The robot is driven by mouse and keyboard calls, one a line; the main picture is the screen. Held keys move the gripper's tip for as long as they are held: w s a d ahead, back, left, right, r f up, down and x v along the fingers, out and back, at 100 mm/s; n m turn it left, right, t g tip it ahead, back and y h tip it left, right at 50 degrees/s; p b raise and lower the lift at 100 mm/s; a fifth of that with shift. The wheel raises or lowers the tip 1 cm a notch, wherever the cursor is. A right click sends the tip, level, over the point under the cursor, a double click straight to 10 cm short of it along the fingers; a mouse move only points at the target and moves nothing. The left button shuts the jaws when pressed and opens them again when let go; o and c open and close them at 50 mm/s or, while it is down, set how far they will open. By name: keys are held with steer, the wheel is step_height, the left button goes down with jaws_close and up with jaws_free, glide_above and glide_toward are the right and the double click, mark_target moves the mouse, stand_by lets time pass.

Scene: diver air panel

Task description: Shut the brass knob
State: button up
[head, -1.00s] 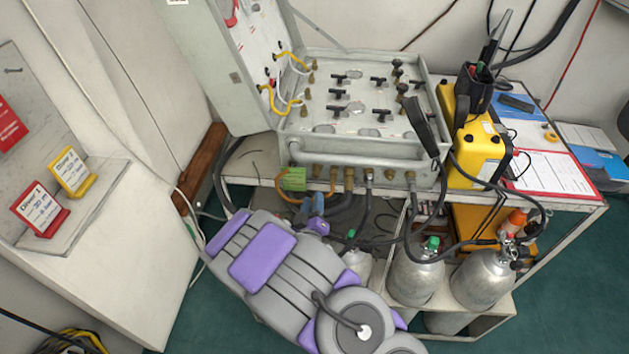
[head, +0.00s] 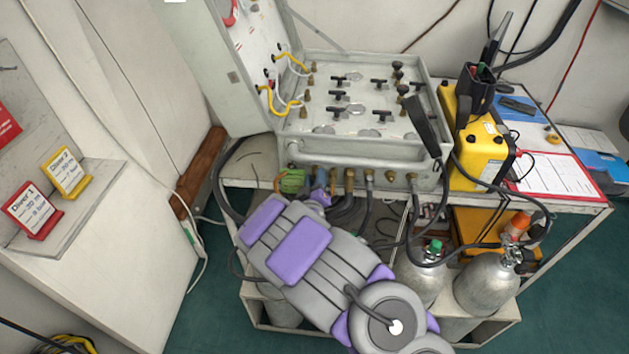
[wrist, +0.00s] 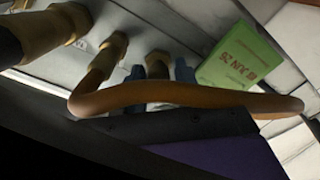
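Several brass fittings line the front face of the grey air panel (head: 380,152). Which one is the brass knob is not clear from the head view. In the wrist view one brass piece (wrist: 157,62) shows between the two blue fingertips of my gripper (wrist: 159,74). The fingers stand apart, one on each side of it; I cannot tell if they touch it. An orange-brown hose (wrist: 180,98) crosses in front and hides the lower part of the fingers. In the head view my gripper (head: 320,188) is at the panel's front, beside the green tag, largely hidden by my arm.
A green tag (head: 291,181) hangs left of my gripper and shows in the wrist view (wrist: 240,62). Other brass fittings (wrist: 105,55) are close by. Black hoses hang below the panel. Grey cylinders (head: 486,281) stand below right. A yellow case (head: 479,150) stands right of the panel.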

steer(key=shift+c, duration=0.2)
jaws_close()
steer(key=shift+m+p, duration=0.3)
steer(key=m+p, duration=0.1)
steer(key=m, duration=0.7)
steer(key=m+p, duration=0.1)
steer(key=m, duration=0.7)
steer(key=shift+s+f+m, duration=0.1)
steer(key=shift+f+m, duration=0.1)
steer(key=shift+m, duration=0.2)
stand_by(0.4)
